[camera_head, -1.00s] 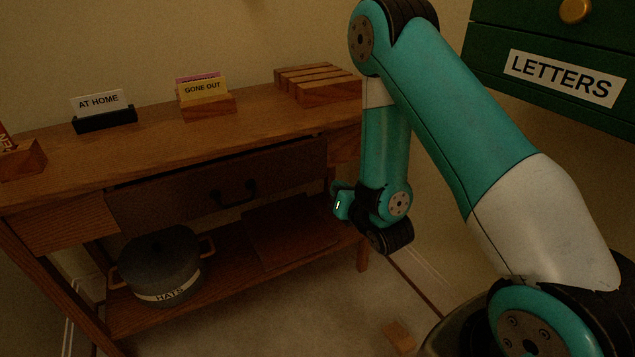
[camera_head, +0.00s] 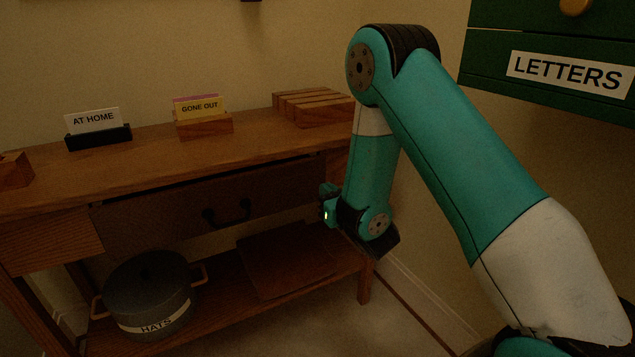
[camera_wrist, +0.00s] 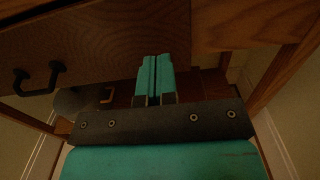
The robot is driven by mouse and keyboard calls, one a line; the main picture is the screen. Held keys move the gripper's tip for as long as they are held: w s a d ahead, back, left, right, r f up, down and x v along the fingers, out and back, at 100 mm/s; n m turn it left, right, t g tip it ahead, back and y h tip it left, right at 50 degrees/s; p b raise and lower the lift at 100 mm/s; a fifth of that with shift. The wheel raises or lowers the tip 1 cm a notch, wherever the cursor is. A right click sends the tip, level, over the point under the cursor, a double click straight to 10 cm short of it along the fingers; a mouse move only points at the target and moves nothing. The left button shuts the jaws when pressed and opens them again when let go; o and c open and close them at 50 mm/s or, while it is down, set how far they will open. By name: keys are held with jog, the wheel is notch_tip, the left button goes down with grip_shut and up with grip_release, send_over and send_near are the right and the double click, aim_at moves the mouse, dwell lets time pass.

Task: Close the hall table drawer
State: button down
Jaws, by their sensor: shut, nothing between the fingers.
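The hall table (camera_head: 140,165) is brown wood and stands on the left in the head view. Its drawer front (camera_head: 165,215) has a black handle (camera_head: 227,212); a dark gap shows along its top edge, so it stands a little out from the table. The drawer front (camera_wrist: 110,45) fills the upper left of the wrist view, with the handle (camera_wrist: 38,78) at far left. My gripper (camera_wrist: 154,62) is shut and empty, its fingers before the right part of the drawer front. Whether they touch it I cannot tell.
A dark pot labelled HATS (camera_head: 148,300) stands on the lower shelf (camera_head: 240,310). The tabletop holds an AT HOME card holder (camera_head: 98,135), a GONE OUT card holder (camera_head: 203,125) and a slotted wood block (camera_head: 315,108). A green LETTERS cabinet (camera_head: 490,60) is at upper right.

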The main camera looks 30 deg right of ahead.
aim_at(313, 178)
jog(key=w+p, duration=0.3)
jog(key=w, duration=0.1)
jog(key=shift+r, duration=0.25)
jog(key=shift+w+f, duration=0.25)
jog(key=shift+w, duration=0.25)
jog(key=shift+p, duration=0.3)
